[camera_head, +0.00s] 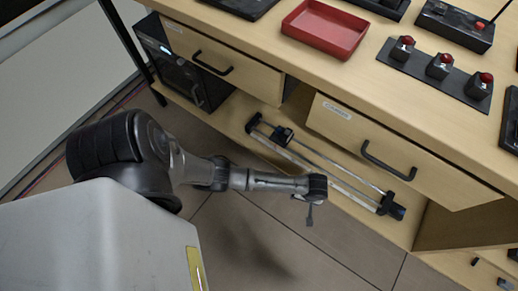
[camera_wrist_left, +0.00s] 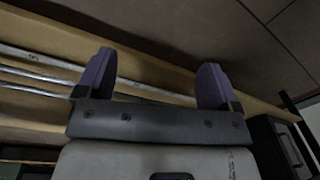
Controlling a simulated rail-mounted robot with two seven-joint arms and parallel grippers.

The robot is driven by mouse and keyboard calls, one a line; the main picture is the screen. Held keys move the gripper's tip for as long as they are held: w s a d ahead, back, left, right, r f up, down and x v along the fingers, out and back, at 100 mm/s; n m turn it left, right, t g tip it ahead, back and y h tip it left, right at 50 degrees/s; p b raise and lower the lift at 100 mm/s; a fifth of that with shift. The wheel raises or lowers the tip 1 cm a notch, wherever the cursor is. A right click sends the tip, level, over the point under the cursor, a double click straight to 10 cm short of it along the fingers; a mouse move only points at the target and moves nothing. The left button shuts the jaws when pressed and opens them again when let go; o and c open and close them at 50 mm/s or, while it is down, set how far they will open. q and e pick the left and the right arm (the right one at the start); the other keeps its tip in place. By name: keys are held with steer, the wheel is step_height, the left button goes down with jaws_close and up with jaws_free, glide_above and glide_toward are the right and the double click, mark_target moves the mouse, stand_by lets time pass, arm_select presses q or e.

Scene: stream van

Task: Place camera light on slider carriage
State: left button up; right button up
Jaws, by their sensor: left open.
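The slider (camera_head: 335,172) lies on the low shelf under the desk, two silvery rails with dark end pieces. A small dark block, apparently the slider carriage (camera_head: 283,136), sits near its left end. The rails also show in the left wrist view (camera_wrist_left: 35,75), behind and left of the fingers. My left gripper (camera_head: 309,214) hangs in front of the shelf, apart from the slider. In the left wrist view its two purple-grey fingers (camera_wrist_left: 155,80) are spread with nothing between them. I cannot make out a camera light in either view. My right gripper is not in view.
A labelled drawer (camera_head: 385,150) juts out above the slider; another drawer (camera_head: 222,60) is at left. The desktop holds a red tray (camera_head: 325,28) and a panel with red buttons (camera_head: 437,72). A dark cabinet (camera_head: 180,70) stands at left. The floor (camera_head: 300,260) in front is clear.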

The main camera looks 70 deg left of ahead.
arm_select(q)
steer(key=s+r+m+t+h, duration=0.1)
steer(key=s+r+m+t, duration=0.3)
steer(key=s+r+m, duration=0.9)
steer(key=s+r, duration=0.5)
steer(key=shift+a, duration=0.3)
steer(key=shift+s, duration=0.1)
